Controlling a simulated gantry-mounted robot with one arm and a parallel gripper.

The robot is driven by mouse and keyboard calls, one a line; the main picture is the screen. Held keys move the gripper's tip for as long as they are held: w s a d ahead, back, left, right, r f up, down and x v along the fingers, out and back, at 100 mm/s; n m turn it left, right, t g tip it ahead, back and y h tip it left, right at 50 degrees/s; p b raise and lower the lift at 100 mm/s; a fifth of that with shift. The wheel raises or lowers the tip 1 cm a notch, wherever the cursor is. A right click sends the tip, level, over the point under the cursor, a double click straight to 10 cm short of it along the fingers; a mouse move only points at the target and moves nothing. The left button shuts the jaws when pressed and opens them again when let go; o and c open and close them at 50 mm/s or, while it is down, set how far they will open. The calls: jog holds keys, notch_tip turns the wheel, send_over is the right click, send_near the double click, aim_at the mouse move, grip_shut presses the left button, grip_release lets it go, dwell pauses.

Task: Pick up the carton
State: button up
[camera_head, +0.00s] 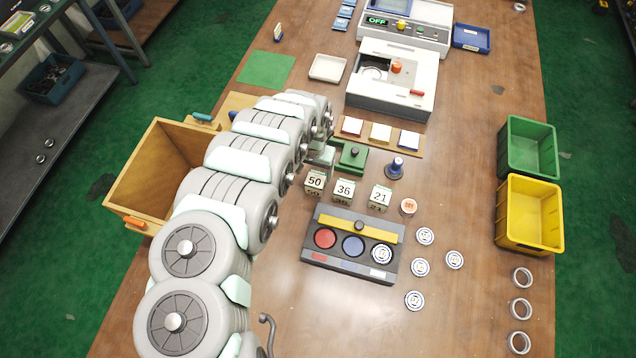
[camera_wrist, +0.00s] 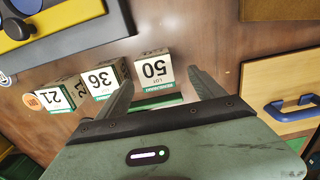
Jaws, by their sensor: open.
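Three small pale cartons with green bands stand in a row on the wooden table: the carton marked 50 (camera_head: 315,181), the one marked 36 (camera_head: 344,189) and the one marked 21 (camera_head: 380,196). In the wrist view the 50 carton (camera_wrist: 153,72) shows between my open fingers, with the 36 carton (camera_wrist: 103,80) and 21 carton (camera_wrist: 58,94) left of them. My gripper (camera_wrist: 161,77) is open and holds nothing. In the head view my arm hides much of it, just behind the 50 carton. Whether the fingers touch the carton cannot be told.
A green block with a knob (camera_head: 350,156) stands close behind the cartons. A grey panel with coloured discs (camera_head: 318,258) lies in front. A blue-topped piece (camera_head: 395,169) and an orange-white disc (camera_head: 408,206) are nearby. A wooden box (camera_head: 150,165) stands left.

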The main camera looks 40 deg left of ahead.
aim_at(315, 178)
jog(key=shift+w+f, duration=0.15)
jog(key=shift+f, duration=1.1)
jog(key=shift+d+f, duration=0.25)
jog(key=shift+f, duration=0.45)
notch_tip(315, 178, down, 2)
jog(key=shift+d+f, duration=0.15)
jog(key=shift+f, duration=0.6)
grip_shut()
